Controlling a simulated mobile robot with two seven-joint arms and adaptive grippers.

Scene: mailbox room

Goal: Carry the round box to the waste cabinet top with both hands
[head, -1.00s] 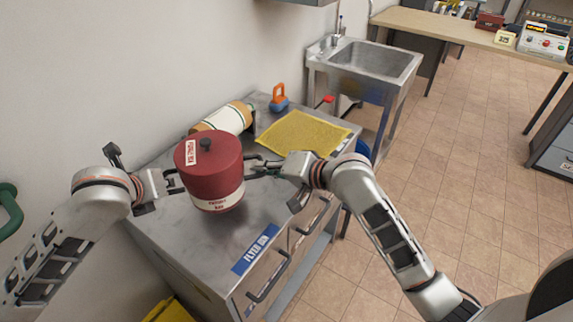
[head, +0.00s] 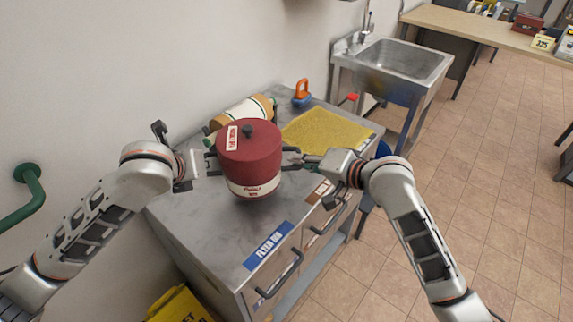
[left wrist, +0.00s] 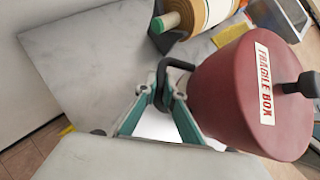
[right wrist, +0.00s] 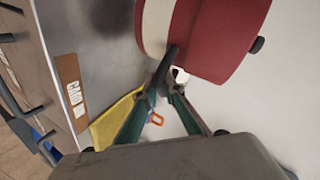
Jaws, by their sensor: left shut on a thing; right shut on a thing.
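The round box (head: 250,165) is dark red with a white band low on its side, a black lid knob and a "FRAGILE BOX" label, which reads in the left wrist view (left wrist: 235,95). It is upright over the metal cabinet top (head: 215,225); I cannot tell whether it touches the top. My left gripper (head: 208,160) is shut on the handle at its left side. My right gripper (head: 290,158) is shut on the handle at its right side, which also shows in the right wrist view (right wrist: 168,65). The cabinet front carries a "FLYER BIN" label (head: 268,246).
A yellow mat (head: 325,132), a blue and orange object (head: 301,93) and a roll in a holder (head: 240,113) occupy the back of the cabinet top. A sink (head: 400,62) stands behind. A yellow sign (head: 180,305) is at front left.

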